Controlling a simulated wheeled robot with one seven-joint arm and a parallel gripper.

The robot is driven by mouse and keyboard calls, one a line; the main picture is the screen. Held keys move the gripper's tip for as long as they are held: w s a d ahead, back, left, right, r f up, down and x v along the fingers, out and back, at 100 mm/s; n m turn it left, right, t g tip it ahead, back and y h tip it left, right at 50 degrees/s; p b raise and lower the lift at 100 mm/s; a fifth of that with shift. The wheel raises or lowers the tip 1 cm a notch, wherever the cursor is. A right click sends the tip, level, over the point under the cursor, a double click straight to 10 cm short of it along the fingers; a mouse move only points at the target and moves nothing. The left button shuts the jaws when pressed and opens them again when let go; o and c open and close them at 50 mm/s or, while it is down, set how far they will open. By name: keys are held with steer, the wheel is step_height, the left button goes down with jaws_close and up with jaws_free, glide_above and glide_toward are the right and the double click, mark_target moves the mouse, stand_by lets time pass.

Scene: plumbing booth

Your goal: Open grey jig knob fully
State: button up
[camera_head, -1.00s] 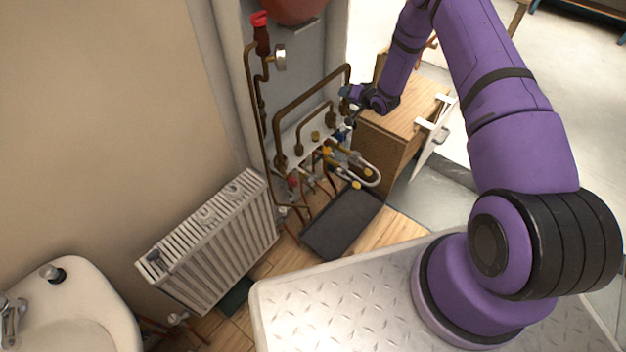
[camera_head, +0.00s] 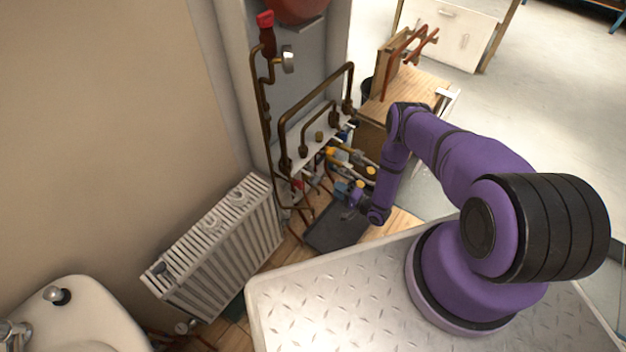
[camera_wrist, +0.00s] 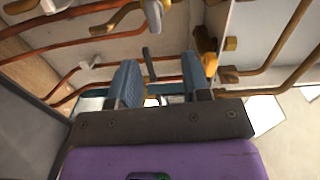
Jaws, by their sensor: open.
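My gripper (camera_head: 355,198) hangs low in front of the pipe jig, over the dark tray. In the wrist view its two blue fingers (camera_wrist: 160,80) are apart with nothing held between them. A thin dark grey handle (camera_wrist: 149,64) shows in the gap between the fingers, beyond their tips; it may be the grey jig knob. I cannot tell its distance or how far it is turned. In the head view I cannot pick out the grey knob among the jig's fittings near my gripper.
Copper pipes and yellow fittings (camera_head: 337,154) crowd the jig close to my gripper. A black tray (camera_head: 325,236) lies on the floor below. A white radiator (camera_head: 215,245) stands left and a wooden cabinet (camera_head: 420,88) stands right, with copper pipework on top.

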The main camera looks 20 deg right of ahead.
mark_target(318, 183)
steer(key=x, duration=0.6)
steer(key=a+x, duration=0.1)
steer(key=x, duration=0.3)
steer(key=shift+s+f, duration=0.35)
steer(key=shift+c, duration=0.4)
steer(key=c, duration=0.6)
